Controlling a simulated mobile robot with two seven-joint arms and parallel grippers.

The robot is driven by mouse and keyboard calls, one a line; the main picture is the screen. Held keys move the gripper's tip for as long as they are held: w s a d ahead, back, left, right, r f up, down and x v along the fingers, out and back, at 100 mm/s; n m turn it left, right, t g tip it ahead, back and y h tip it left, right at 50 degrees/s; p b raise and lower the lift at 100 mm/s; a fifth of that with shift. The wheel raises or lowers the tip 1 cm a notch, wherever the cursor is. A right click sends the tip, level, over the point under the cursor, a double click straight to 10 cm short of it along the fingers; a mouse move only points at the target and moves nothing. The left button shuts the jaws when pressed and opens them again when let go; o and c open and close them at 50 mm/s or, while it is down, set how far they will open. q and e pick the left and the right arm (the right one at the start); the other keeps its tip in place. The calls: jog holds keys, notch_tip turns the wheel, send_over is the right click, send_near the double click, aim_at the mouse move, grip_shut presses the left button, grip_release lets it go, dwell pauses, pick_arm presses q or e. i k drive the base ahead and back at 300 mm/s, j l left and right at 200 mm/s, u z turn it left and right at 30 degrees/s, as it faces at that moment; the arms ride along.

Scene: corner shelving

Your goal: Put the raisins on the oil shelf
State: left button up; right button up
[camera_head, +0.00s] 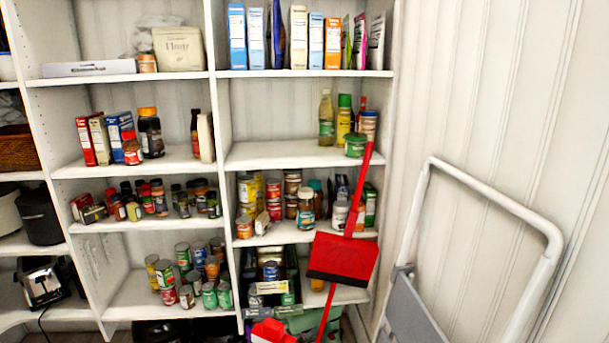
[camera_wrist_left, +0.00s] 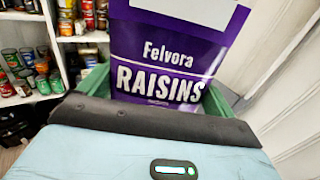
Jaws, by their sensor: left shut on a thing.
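A purple raisins package (camera_wrist_left: 165,60) with white lettering fills the middle of the left wrist view. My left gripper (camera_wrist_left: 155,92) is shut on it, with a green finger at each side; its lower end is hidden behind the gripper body. The package and both grippers are out of the head view. The oil shelf (camera_head: 270,155) is the white board at mid-height in the right bay. An oil bottle (camera_head: 326,118), a green-capped bottle (camera_head: 344,116) and a green-lidded jar (camera_head: 355,146) stand at its right end. Its left half is bare.
A red dustpan (camera_head: 342,258) with a long handle stands in front of the right bay, its handle reaching the oil shelf's right front edge. A folded step ladder (camera_head: 490,205) leans at the right. Cans and jars crowd the lower shelf (camera_head: 262,240); boxes fill the upper one.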

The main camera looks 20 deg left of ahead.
aim_at(272, 157)
jog(key=i+j, duration=0.75)
jog(key=i, duration=0.2)
